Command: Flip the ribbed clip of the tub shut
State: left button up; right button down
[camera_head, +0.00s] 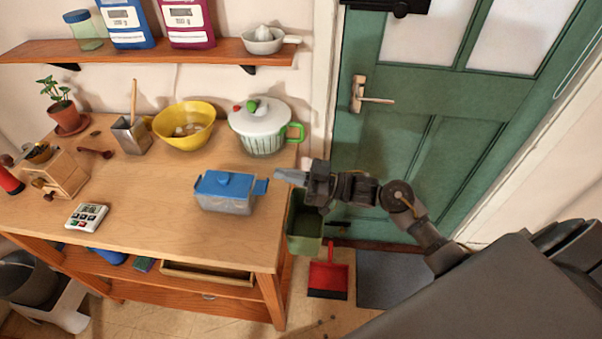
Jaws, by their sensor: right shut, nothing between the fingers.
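The tub (226,205) is a clear grey box with a blue lid (224,182), standing near the right front of the wooden table. A small blue clip (261,187) juts out from the right end of the tub, apart from its wall; its ribs are too small to make out. My right gripper (279,174) comes in from the right, shut and empty. Its fingertips are just right of and slightly behind the clip in the picture; I cannot tell if they touch it. My left gripper is not in view.
A white lidded pot (259,124) with green handles and a yellow bowl (184,126) stand behind the tub. A white timer (87,216) lies to the left. The tabletop (150,215) between timer and tub is clear. A green bin (304,230) is beyond the table's right edge.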

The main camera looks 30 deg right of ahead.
aim_at(261, 186)
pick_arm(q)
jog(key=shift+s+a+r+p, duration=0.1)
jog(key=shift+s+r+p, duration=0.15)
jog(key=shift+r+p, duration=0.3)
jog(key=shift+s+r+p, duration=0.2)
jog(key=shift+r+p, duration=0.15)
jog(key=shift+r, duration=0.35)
pick_arm(e)
jog(key=w+a+f, duration=0.1)
jog(key=a+f, duration=0.1)
jog(key=f, duration=0.1)
jog(key=shift+w+a+f, duration=0.15)
jog(key=shift+w+a, duration=0.25)
